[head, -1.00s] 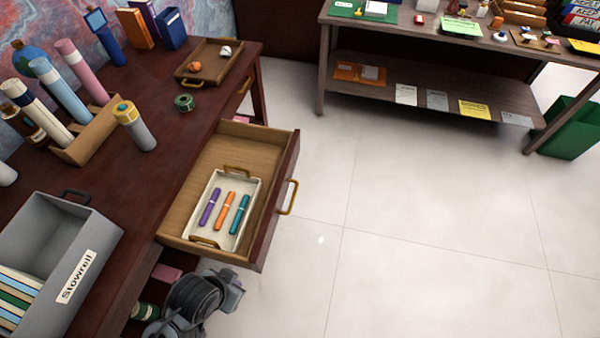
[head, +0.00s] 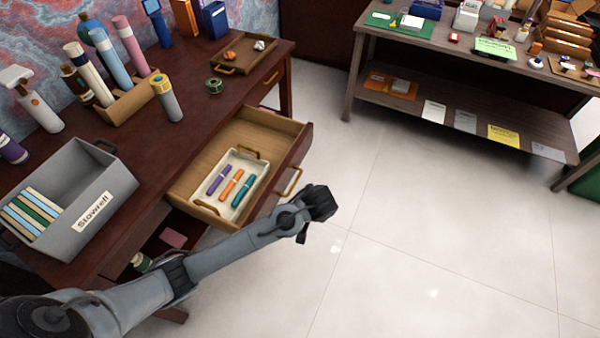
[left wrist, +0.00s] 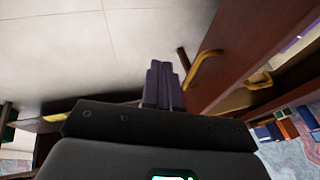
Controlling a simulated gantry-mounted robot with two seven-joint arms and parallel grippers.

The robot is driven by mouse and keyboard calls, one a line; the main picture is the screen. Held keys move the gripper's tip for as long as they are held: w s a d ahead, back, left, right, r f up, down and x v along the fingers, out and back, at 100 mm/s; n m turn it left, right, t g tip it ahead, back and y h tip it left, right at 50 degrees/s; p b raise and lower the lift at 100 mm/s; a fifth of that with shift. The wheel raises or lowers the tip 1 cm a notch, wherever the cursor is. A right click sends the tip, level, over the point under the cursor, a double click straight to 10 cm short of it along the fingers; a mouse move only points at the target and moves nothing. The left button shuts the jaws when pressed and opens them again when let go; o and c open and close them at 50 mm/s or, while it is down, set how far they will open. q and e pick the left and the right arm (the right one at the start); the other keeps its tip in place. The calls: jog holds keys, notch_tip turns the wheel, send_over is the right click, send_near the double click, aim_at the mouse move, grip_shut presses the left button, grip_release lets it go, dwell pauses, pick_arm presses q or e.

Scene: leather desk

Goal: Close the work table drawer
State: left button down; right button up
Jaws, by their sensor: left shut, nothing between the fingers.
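The work table drawer (head: 190,180) is pulled out from the dark red-brown work table (head: 150,140). Inside it lies a cream tray (head: 262,160) with purple, orange and teal pens. A brass handle (head: 291,182) is on the drawer's front; it also shows in the left wrist view (left wrist: 203,66). My left gripper (head: 314,215) is out over the floor, in front of the drawer and just beyond the handle. In the left wrist view its fingers (left wrist: 164,84) are together and empty, apart from the handle. My right gripper is not seen.
A grey bin (head: 115,185) with books stands on the work table's near end. Bottles, a tape roll (head: 214,85) and a wooden tray (head: 245,55) are farther along. A second table (head: 440,110) is at upper right. The floor between is clear.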

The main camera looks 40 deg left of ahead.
aim_at(291, 167)
pick_arm(q)
jog(key=w+a+r+n+y+b, duration=0.1)
jog(key=w+a+r+n+y, duration=0.25)
jog(key=w+a, duration=0.5)
jog(key=shift+m+h, duration=0.35)
jog(key=b+x, duration=0.3)
jog(key=x, duration=0.5)
jog(key=shift+d+f, duration=0.1)
jog(key=shift+f, duration=0.2)
jog(key=shift+s+a+r+p, duration=0.1)
jog(key=shift+a+r+p, duration=0.1)
jog(key=shift+a+p, duration=0.35)
jog(key=a+p, duration=0.1)
jog(key=a, duration=0.3)
jog(key=s+a+p, duration=0.1)
jog(key=a+p, duration=0.1)
jog(key=a, duration=0.1)
jog(key=s+a+p, duration=0.1)
jog(key=a+p, duration=0.1)
jog(key=a, duration=0.2)
jog(key=shift+s+a, duration=0.2)
jog(key=shift+a, duration=0.15)
jog(key=s+a, duration=0.1)
jog(key=a, duration=0.4)
jog(key=s+a+p, duration=0.1)
jog(key=a, duration=0.4)
jog(key=s+a+p, duration=0.1)
jog(key=a, duration=0.4)
jog(key=shift+f, duration=0.15)
jog(key=shift+d, duration=0.1)
